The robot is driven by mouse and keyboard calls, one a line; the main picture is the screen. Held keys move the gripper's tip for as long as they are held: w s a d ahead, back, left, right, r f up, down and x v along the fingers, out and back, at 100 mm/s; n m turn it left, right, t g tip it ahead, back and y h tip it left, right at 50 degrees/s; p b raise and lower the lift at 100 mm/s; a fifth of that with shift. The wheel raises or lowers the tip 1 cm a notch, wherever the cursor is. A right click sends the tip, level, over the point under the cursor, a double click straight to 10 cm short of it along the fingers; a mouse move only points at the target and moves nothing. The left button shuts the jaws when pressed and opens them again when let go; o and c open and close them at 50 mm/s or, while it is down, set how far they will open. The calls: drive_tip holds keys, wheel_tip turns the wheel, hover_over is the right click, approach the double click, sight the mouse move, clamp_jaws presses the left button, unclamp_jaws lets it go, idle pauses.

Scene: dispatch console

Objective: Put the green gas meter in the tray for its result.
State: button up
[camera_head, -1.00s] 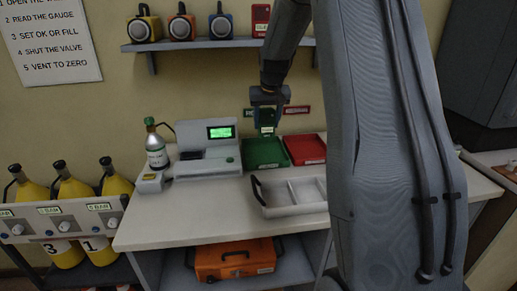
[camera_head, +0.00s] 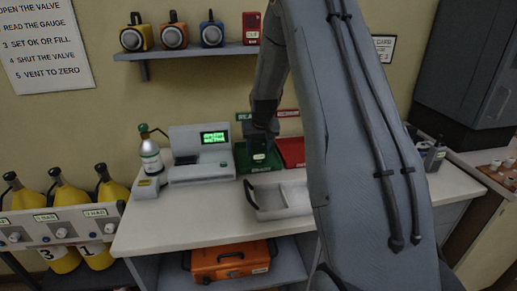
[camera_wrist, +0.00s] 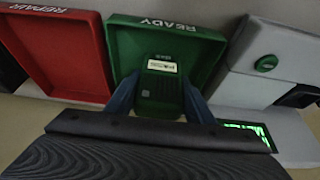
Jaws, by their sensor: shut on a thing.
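The green gas meter (camera_wrist: 162,92) is upright between the blue fingers of my gripper (camera_wrist: 160,102) in the wrist view. In the head view the small dark meter (camera_head: 259,157) shows under my gripper (camera_head: 262,143). My gripper is shut on it. The meter is over or inside the green tray (camera_wrist: 208,50), which is marked READY; I cannot tell if it touches the tray floor. The green tray (camera_head: 241,165) also shows in the head view. The red tray (camera_wrist: 62,58), marked REPAIR, is beside it.
A grey tester with a lit green screen (camera_head: 214,137) stands left of the green tray. A green-topped bottle (camera_head: 150,157) is further left. A white divided tray (camera_head: 270,212) lies in front. My arm hides part of the bench's right side.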

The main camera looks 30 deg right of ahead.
drive_tip(key=shift+f, duration=0.15)
drive_tip(key=o, duration=1.3)
drive_tip(key=shift+s+r, duration=0.1)
drive_tip(key=shift+r, duration=0.5)
drive_tip(key=b+v, duration=0.4)
drive_tip(key=v, duration=0.7)
drive_tip(key=shift+s+a, duration=0.1)
drive_tip(key=shift+s, duration=0.1)
